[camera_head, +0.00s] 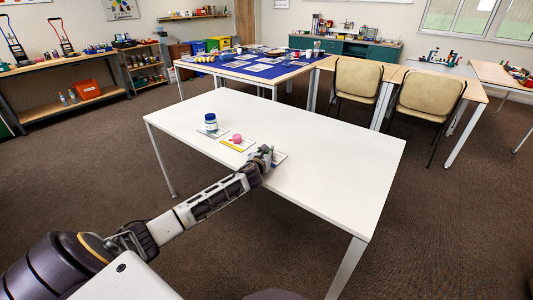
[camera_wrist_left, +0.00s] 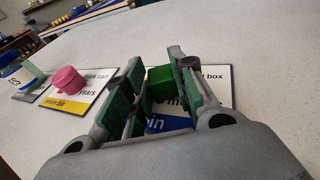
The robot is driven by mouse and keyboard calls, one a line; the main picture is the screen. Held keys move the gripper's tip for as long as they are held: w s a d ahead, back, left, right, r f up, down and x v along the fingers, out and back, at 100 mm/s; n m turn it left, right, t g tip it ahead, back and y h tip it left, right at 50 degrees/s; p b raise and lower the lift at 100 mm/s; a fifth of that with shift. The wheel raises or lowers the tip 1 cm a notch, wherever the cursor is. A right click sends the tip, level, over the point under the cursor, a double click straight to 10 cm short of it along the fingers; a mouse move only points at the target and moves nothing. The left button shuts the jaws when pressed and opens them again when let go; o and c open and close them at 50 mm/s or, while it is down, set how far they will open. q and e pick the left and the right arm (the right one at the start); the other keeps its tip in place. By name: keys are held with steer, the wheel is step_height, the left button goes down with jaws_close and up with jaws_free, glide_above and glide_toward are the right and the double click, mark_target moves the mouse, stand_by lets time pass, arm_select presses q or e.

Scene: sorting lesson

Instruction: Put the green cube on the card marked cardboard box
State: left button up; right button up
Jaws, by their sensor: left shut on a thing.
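My left gripper (camera_head: 264,153) is over the near part of the white table. In the left wrist view its fingers (camera_wrist_left: 157,66) are closed on the green cube (camera_wrist_left: 160,77), which shows between the fingertips. The card's edge also shows in the head view (camera_head: 281,157). I cannot tell whether the cube touches the card. My right gripper is not in view.
A pink round piece (camera_head: 237,138) sits on a card with a yellow strip (camera_head: 229,145), left of the gripper. Beyond it a blue-lidded jar (camera_head: 211,121) stands on another card. The right side of the white table (camera_head: 345,160) is clear.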

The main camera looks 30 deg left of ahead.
arm_select(q)
steer(key=shift+f, duration=0.1)
steer(key=o, duration=0.9)
steer(key=shift+s, duration=0.1)
